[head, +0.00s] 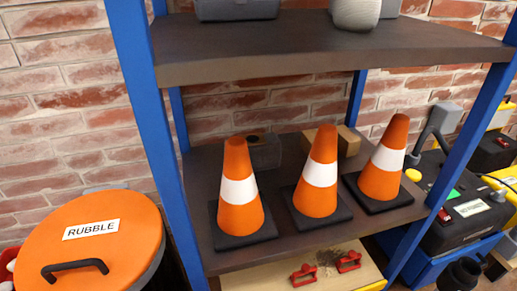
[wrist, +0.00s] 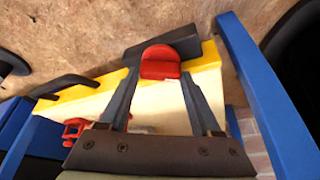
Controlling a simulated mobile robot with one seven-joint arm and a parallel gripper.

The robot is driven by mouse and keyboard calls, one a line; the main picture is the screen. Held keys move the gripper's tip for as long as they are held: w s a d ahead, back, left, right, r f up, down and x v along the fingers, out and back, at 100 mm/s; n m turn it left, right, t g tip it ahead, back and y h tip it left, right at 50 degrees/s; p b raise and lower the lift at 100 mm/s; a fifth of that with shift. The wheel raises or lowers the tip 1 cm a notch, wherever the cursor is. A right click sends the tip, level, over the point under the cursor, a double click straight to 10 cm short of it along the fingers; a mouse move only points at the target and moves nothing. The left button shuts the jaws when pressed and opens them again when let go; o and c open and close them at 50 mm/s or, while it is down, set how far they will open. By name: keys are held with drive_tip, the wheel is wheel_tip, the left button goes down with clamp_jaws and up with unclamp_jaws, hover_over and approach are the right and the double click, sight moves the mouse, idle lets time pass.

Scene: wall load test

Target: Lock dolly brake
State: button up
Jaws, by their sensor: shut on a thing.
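In the wrist view my gripper (wrist: 160,76) has its two dark fingers on either side of a red, rounded brake lever (wrist: 160,60) and is shut on it. The lever sits at the yellow edge of a pale board, the dolly (wrist: 152,105), beside a dark grey part (wrist: 165,42). Its exact tilt is hard to tell. In the head view the pale dolly deck (head: 262,277) shows under the lower shelf. The gripper and lever do not show there.
Red clamps (head: 304,275) lie on the deck. Blue rack posts (head: 152,120) stand close around it; one also shows right of my gripper (wrist: 258,90). Traffic cones (head: 238,190) stand on the shelf above. A rubble bin (head: 120,240) is at left, black equipment (head: 465,225) at right.

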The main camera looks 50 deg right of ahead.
drive_tip(key=shift+r+p, duration=0.1)
drive_tip(key=shift+p, duration=0.25)
drive_tip(key=shift+s+r+n+p, duration=0.1)
drive_tip(key=shift+r+n+p, duration=0.05)
drive_tip(key=shift+n+p, duration=0.55)
drive_tip(key=shift+n+t+y+p, duration=0.35)
drive_tip(key=shift+n+p, duration=0.25)
drive_tip(key=shift+p, duration=0.4)
drive_tip(key=shift+d+f+n+t+y+p, duration=0.15)
drive_tip(key=shift+n+t+y+p, duration=0.3)
drive_tip(key=shift+n+p, duration=1.05)
drive_tip(key=shift+f+n, duration=0.1)
drive_tip(key=shift+n, duration=0.2)
drive_tip(key=o, duration=1.4)
